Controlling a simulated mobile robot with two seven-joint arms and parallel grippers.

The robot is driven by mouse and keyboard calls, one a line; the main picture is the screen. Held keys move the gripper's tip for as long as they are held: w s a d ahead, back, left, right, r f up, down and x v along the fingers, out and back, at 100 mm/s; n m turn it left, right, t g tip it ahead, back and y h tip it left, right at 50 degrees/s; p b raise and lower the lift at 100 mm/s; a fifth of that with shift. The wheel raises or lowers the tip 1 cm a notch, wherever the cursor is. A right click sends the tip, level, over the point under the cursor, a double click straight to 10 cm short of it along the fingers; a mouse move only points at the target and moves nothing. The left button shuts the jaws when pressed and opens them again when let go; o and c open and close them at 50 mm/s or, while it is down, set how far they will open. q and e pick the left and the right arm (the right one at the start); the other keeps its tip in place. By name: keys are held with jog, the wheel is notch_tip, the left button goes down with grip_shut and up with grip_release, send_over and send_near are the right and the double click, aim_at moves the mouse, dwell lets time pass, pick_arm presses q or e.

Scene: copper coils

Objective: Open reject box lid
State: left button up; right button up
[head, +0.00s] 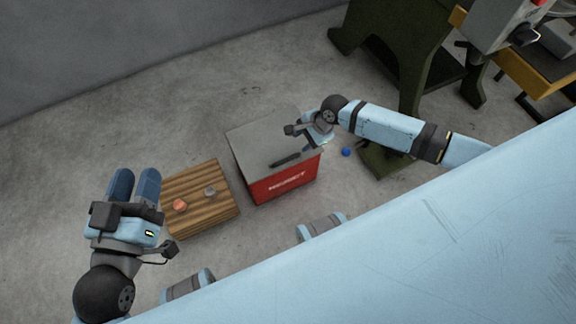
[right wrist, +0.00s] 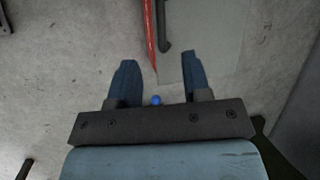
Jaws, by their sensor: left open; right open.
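The red reject box (head: 285,185) stands on the floor in the middle of the head view, with its grey lid (head: 265,135) down. A dark bar handle (head: 285,160) lies along the lid near its front edge. In the right wrist view the handle (right wrist: 163,30), lid (right wrist: 215,30) and red front (right wrist: 151,40) show ahead of the fingers. My right gripper (head: 318,143) is open and empty at the box's right side, apart from the handle; its fingers (right wrist: 160,75) show in the right wrist view. My left gripper (head: 134,172) is open and empty at the left, away from the box.
A wooden-topped stand (head: 210,222) left of the box bears a copper-coloured piece (head: 180,205) and a grey piece (head: 210,192). A small blue ball (head: 346,152) lies right of the box. A dark green machine (head: 390,50) stands at the back right. Floor behind the box is clear.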

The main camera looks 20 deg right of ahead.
jog(key=w+d+f+m+b, duration=0.1)
jog(key=d+f, duration=0.1)
jog(key=b, duration=0.5)
send_over(287, 159)
jog(key=s+d, duration=0.1)
jog(key=d, duration=0.2)
notch_tip(287, 159, down, 7)
jog(key=shift+g, duration=0.3)
jog(key=b+x, duration=0.1)
jog(key=x, duration=0.3)
jog(key=shift+a+f+b, duration=0.2)
jog(key=shift+b, duration=0.15)
pick_arm(q)
jog(key=shift+w+a+f+m+g+h+b, duration=0.2)
jog(key=shift+f+m, duration=0.3)
jog(key=shift+f, duration=0.45)
jog(key=shift+w+d+f+m+g+h, duration=0.1)
jog(key=shift+w+f+m, duration=0.3)
jog(key=shift+f, duration=0.55)
jog(key=shift+w+a+f+m+g+h+b, duration=0.15)
jog(key=shift+f+m, duration=0.45)
jog(key=shift+f, duration=0.35)
pick_arm(e)
jog(key=shift+w+a+f, duration=0.1)
jog(key=shift+a+f, duration=0.25)
jog(key=shift+f, duration=0.2)
grip_shut()
pick_arm(q)
jog(key=shift+r, duration=0.1)
